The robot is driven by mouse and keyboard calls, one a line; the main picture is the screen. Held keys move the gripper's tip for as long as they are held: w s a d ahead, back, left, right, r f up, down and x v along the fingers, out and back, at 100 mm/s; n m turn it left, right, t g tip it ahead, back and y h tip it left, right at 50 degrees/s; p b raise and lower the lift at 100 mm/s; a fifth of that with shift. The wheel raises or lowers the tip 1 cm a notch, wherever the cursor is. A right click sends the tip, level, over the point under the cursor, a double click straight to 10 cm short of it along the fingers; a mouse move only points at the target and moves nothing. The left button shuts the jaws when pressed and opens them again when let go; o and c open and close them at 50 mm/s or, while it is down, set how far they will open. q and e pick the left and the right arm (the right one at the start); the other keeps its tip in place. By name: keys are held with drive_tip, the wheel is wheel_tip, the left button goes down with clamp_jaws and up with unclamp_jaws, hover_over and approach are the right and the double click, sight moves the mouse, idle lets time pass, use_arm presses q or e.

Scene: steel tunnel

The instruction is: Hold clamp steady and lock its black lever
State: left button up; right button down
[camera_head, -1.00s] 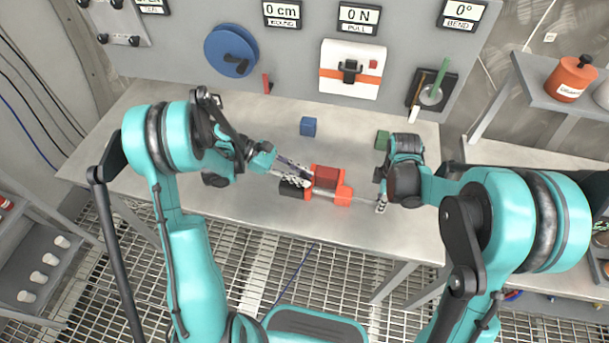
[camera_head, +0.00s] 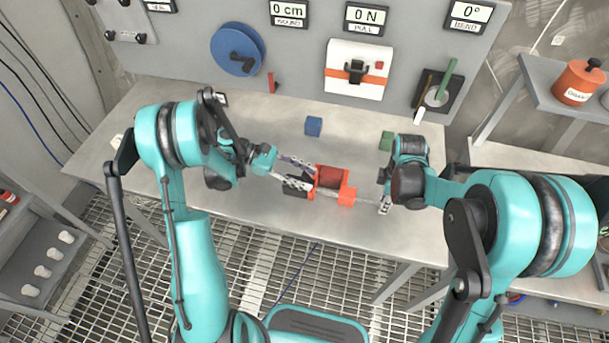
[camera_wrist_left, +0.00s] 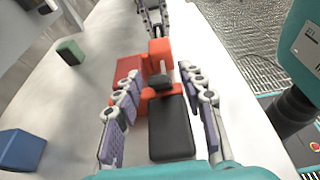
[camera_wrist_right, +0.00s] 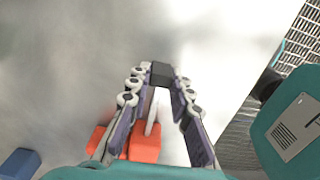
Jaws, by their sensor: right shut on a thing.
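The red-orange clamp (camera_head: 346,194) lies on the steel table, and it also shows in the left wrist view (camera_wrist_left: 158,62). Its black lever (camera_wrist_left: 172,125) points toward my left gripper. My left gripper (camera_wrist_left: 160,90) is open, with one finger on each side of the lever and visible gaps. In the head view the left gripper (camera_head: 312,180) reaches the clamp from the left. My right gripper (camera_head: 384,205) is at the clamp's right end. In the right wrist view its fingertips (camera_wrist_right: 161,74) are closed on a small black piece in line with the clamp's bar (camera_wrist_right: 153,120).
A blue cube (camera_head: 313,126) and a green cube (camera_head: 386,141) stand behind the clamp. The back panel carries a blue wheel (camera_head: 238,50) and a white box with an orange band (camera_head: 357,68). The table is clear in front of the clamp.

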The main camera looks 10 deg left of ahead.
sight(304, 173)
use_arm(q)
wheel_tip(304, 173, up, 10)
idle(0.6)
use_arm(e)
drive_tip(key=c, duration=1.3)
unclamp_jaws()
